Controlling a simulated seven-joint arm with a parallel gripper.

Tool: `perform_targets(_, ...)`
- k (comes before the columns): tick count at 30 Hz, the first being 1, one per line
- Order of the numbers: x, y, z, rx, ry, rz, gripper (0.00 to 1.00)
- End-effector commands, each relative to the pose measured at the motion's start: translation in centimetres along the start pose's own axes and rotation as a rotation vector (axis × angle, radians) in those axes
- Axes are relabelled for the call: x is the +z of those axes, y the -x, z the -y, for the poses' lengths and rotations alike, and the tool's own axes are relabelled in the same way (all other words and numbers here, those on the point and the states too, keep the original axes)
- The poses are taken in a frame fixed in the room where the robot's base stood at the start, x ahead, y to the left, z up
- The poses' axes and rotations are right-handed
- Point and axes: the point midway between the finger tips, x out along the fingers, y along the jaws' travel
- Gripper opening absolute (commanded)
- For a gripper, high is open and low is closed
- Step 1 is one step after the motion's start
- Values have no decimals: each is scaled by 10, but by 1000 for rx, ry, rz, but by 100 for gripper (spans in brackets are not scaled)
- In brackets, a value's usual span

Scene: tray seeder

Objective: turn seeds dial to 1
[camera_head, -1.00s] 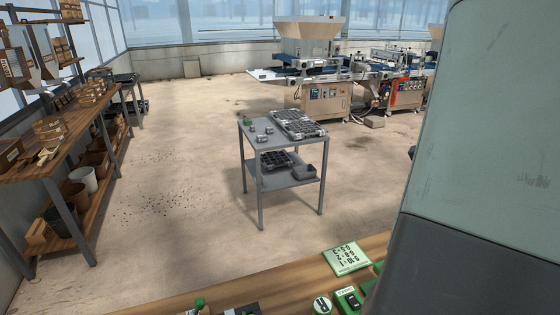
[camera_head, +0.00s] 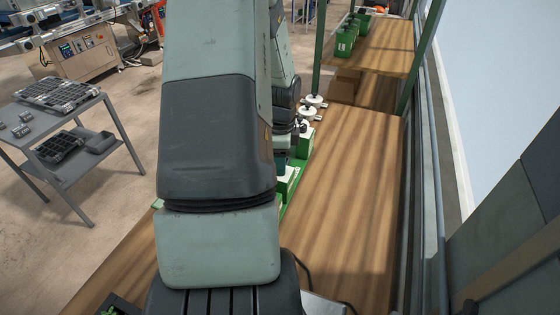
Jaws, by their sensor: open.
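The seeds dial cannot be made out now. A green tray seeder part (camera_head: 287,182) shows beside my arm on the wooden bench, with most of it hidden behind the arm. Two white round pieces with dark tops, a farther one (camera_head: 316,101) and a nearer one (camera_head: 304,117), stand beyond it; I cannot tell what they are. My arm fills the middle of the view and reaches away over the bench. My gripper's fingers are hidden behind the arm links.
The wooden bench top (camera_head: 345,220) is clear on the right. A grey table (camera_head: 100,103) with black trays stands at left on the floor. Green containers (camera_head: 347,38) sit on a raised wooden shelf (camera_head: 385,50) at the far end, with green posts beside it.

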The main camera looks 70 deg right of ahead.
Motion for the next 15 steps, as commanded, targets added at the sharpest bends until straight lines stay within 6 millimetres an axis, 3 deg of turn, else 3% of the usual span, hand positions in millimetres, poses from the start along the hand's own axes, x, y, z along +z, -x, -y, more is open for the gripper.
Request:
perform_targets(12,0,-10,0,-1,1,0,54)
perform_targets(15,0,-9,0,-1,1,0,38)
